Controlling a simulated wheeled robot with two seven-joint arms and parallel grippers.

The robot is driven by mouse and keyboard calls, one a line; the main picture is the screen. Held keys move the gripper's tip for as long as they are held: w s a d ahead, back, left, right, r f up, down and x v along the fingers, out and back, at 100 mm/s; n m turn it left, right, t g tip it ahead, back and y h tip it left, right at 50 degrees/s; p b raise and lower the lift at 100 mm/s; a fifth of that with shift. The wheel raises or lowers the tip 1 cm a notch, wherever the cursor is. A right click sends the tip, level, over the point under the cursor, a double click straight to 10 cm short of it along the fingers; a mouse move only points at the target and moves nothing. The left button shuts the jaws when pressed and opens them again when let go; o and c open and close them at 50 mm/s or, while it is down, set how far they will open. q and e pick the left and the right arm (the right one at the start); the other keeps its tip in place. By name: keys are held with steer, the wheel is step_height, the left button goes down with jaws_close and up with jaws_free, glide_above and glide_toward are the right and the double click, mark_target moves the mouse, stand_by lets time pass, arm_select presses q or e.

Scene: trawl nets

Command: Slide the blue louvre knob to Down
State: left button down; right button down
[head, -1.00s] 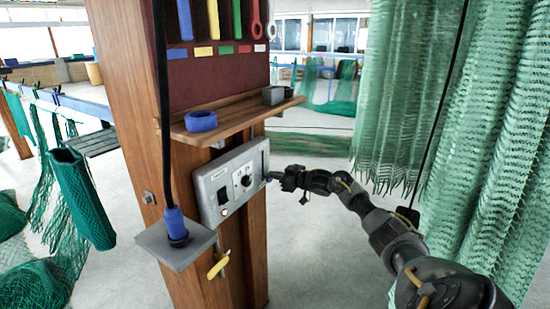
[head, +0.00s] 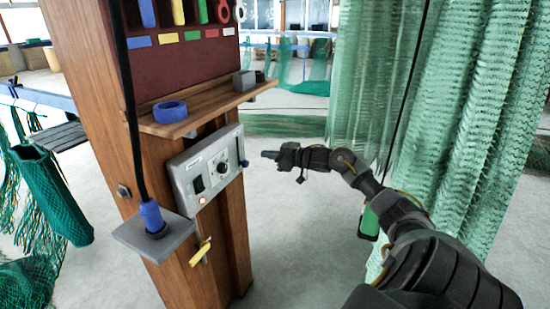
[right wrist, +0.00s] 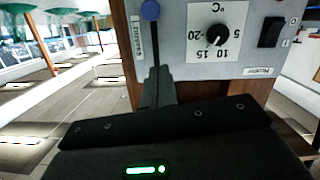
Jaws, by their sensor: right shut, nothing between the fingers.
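The blue louvre knob (head: 245,164) is at the lower right edge of the grey control panel (head: 183,170) on the wooden post. The right wrist view shows the panel upside down; there the blue knob (right wrist: 150,10) sits at the picture-top end of the dark slot (right wrist: 155,50), which is the panel's lower end. My right gripper (head: 265,154) is shut and empty, just right of the knob, with a small gap to it. In the right wrist view the shut fingers (right wrist: 160,85) point toward the slot. My left gripper is not in view.
The panel also has a dial (head: 221,167) and a black switch (head: 198,185). A small grey bracket (head: 150,238) is at left. Green netting (head: 480,120) hangs close to my right arm.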

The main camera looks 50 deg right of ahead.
steer(key=shift+v, duration=1.15)
